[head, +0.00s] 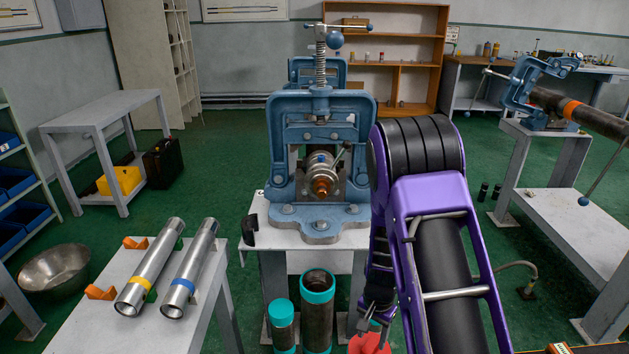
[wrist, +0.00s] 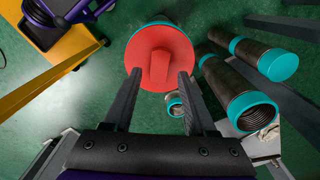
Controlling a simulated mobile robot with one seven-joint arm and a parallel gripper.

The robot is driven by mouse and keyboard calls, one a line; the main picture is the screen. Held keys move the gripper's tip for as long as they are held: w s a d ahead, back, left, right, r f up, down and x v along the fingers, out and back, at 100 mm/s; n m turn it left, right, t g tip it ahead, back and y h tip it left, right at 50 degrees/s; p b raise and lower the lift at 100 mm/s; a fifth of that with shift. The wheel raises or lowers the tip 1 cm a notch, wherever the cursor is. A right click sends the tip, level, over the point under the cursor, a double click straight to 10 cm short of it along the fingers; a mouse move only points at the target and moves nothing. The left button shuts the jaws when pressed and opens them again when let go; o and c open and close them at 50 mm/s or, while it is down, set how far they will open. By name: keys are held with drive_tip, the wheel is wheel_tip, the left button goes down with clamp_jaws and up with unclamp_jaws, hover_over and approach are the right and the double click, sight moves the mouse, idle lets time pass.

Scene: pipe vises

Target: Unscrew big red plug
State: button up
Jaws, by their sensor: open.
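The big red plug (wrist: 160,35) is a round disc with a raised grip bar across its middle. It sits on the end of a pipe with a teal rim, which shows at its upper edge in the wrist view. In the head view, part of the plug (head: 369,344) shows at the bottom edge, partly covered by my gripper (head: 374,318). In the wrist view, my gripper (wrist: 160,76) is open, with its two fingertips apart on either side of the grip bar. I cannot tell whether they touch it.
An open teal-rimmed pipe (head: 317,312) and a teal-capped one (head: 284,327) stand just left of the plug. A blue vise (head: 320,150) on a stand is behind. A bench (head: 83,310) with two silver tubes is at left. A yellow frame (wrist: 50,80) is nearby.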

sight(369, 351)
drive_tip(key=shift+f+b, duration=0.3)
drive_tip(key=shift+f, duration=0.85)
clamp_jaws()
idle(1.1)
